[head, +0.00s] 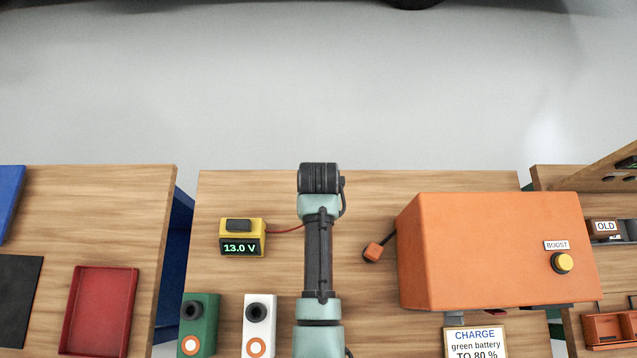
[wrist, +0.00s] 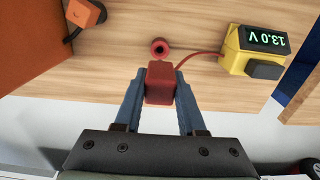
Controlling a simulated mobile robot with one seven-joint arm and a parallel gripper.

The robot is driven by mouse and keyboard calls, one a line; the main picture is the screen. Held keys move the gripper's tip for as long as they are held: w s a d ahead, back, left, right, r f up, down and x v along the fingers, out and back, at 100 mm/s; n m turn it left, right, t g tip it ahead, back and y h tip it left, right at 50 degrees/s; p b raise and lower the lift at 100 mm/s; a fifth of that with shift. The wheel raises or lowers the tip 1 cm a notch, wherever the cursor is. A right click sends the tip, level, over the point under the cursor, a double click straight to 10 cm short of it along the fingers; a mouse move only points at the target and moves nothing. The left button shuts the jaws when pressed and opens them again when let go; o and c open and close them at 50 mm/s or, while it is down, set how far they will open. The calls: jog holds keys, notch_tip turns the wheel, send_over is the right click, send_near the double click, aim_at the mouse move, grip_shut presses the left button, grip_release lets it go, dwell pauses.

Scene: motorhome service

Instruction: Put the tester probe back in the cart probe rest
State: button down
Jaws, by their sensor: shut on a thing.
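In the wrist view my gripper (wrist: 160,90) is shut on the red block-shaped tester probe (wrist: 160,82), with one blue-grey finger on each side. A red cable runs from the probe to the yellow tester (wrist: 248,58), which reads 13.0 V. In the head view the tester (head: 242,238) stands left of my arm, and my arm hides the probe, the rest and my fingers.
A large orange charger (head: 490,250) with a yellow BOOST button stands right of my arm. An orange plug (head: 373,252) lies beside it. A green battery (head: 200,325) and a white battery (head: 259,325) stand at the front left. The wooden top behind the tester is clear.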

jog(key=shift+f+b, duration=2.3)
jog(key=shift+f, duration=0.55)
jog(key=shift+f, duration=0.25)
jog(key=shift+f+b, duration=1.4)
jog(key=shift+f, duration=0.7)
jog(key=shift+c, duration=2.1)
grip_release()
